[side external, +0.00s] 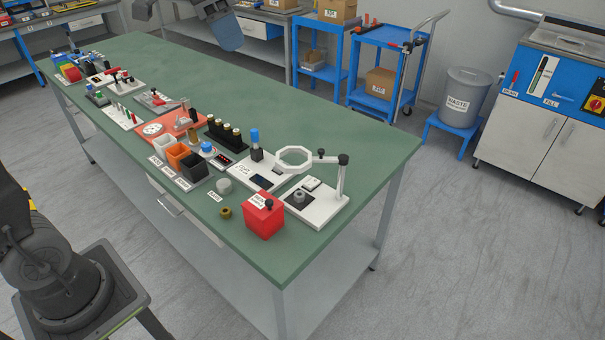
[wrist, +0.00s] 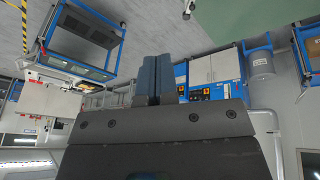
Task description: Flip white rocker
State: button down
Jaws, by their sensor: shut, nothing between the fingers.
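A small white raised piece (side external: 311,183), which looks like the white rocker, sits on the white base (side external: 325,208) of the ring lamp near the table's right end. It is too small to tell which way it is tipped. My gripper (side external: 230,42) shows at the top of the side view, high above the far side of the table and well away from that base. In the wrist view its two blue-grey fingers (wrist: 156,62) are together with nothing between them. The wrist view does not show the rocker.
The ring lamp (side external: 294,158) rises on a post beside the white piece. A red box (side external: 264,219) stands in front. A white panel (side external: 245,180) with a blue-topped part is to the left. Several fixtures line the green table (side external: 330,115); its far right part is clear.

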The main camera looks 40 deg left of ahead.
jog(key=w+a+f+m+g+h, duration=0.2)
jog(key=w+a+f+m+h, duration=0.15)
jog(key=w+m, duration=0.4)
jog(key=w+a+f+m+g+h, duration=0.1)
jog(key=w+a+f+m+h, duration=0.3)
jog(key=w, duration=0.7)
jog(key=y, duration=0.2)
send_near(309, 186)
jog(key=v, duration=0.4)
jog(key=shift+w+f, duration=0.15)
jog(key=shift+f, duration=0.2)
jog(key=x, duration=1)
jog(key=shift+d+r, duration=0.1)
